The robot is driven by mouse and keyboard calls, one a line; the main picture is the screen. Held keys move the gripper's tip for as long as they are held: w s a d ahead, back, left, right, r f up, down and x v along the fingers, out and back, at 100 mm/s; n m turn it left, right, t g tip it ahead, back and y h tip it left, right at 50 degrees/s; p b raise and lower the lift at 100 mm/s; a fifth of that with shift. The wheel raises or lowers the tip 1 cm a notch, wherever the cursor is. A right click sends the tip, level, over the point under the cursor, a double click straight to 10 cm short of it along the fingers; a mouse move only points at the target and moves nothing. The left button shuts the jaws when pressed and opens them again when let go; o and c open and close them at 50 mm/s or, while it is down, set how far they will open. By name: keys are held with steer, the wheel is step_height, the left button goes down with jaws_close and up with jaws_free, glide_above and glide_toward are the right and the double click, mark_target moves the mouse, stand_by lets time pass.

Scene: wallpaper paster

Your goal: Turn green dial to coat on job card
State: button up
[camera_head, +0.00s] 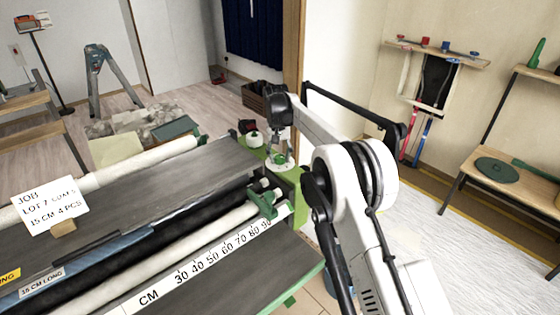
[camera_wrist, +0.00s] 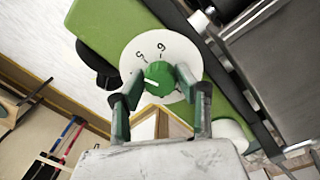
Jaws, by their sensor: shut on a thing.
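The green dial (camera_wrist: 162,84) sits on a round white numbered plate (camera_wrist: 190,52) on a green panel. Its white pointer mark points to the left in the wrist view, below a 5; a 6 shows farther along the rim, and other numbers are hidden. My gripper (camera_wrist: 158,100) has one finger on each side of the dial and is shut on it. In the head view my gripper (camera_head: 280,158) is at the machine's far right corner.
The pasting machine (camera_head: 165,178) has rollers and a CM ruler (camera_head: 215,262) along its front. A white round-topped item (camera_head: 250,139) stands beside my gripper. A wooden bench (camera_head: 510,180) stands at right, with open floor before it.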

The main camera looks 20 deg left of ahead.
mark_target(278, 157)
steer(key=shift+a+m+b, duration=0.1)
steer(key=shift+m+b, duration=0.55)
steer(key=shift+m, duration=1.25)
steer(key=o, duration=1.1)
steer(key=shift+r, duration=0.1)
steer(key=r, duration=1.1)
steer(key=shift+a+r, duration=0.3)
steer(key=shift+r, duration=0.1)
